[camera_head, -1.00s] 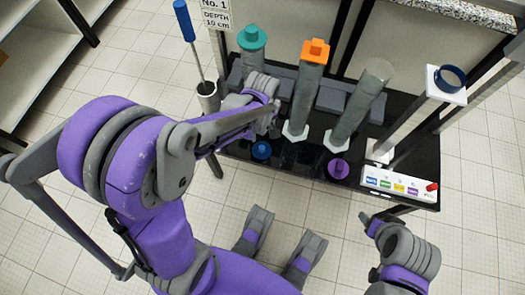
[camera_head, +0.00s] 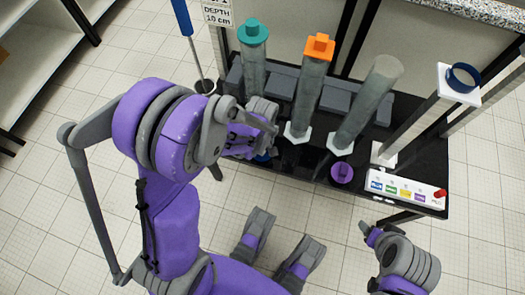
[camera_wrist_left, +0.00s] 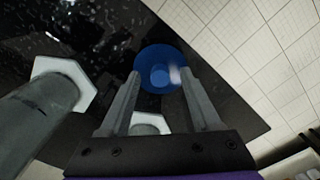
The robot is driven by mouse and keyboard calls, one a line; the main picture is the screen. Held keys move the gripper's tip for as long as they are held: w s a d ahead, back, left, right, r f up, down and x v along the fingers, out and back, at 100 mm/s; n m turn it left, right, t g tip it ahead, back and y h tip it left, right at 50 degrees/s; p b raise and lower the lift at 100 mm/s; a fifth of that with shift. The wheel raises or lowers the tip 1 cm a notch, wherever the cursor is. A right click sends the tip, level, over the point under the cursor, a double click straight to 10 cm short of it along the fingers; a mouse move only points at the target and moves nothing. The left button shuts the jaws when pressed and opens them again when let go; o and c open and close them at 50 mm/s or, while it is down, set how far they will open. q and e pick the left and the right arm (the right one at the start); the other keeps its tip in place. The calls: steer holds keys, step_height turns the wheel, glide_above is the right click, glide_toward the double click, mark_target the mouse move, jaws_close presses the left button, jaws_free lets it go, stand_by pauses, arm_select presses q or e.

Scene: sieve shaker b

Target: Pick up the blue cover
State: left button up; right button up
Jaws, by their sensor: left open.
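The blue cover (camera_wrist_left: 160,57) is a round disc with a raised middle knob, lying on the black table top (camera_wrist_left: 105,30). In the wrist view my left gripper (camera_wrist_left: 159,78) is open, with one fingertip at each side of the cover's near edge. Whether the fingers touch it I cannot tell. In the head view only a bit of the blue cover (camera_head: 265,156) shows under my left gripper (camera_head: 262,146). My right gripper (camera_head: 367,233) is at the lower right, away from the table, and its jaws are too small to judge.
A teal-topped tube (camera_head: 253,65), an orange-topped tube (camera_head: 309,90) and an uncapped grey tube (camera_head: 368,100) stand behind. A purple cover (camera_head: 342,173) lies to the right. Further right are a labelled panel (camera_head: 405,190) and a blue ring (camera_head: 463,77) on a white stand.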

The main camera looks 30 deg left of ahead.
arm_select(q)
jaws_close()
stand_by(0.3)
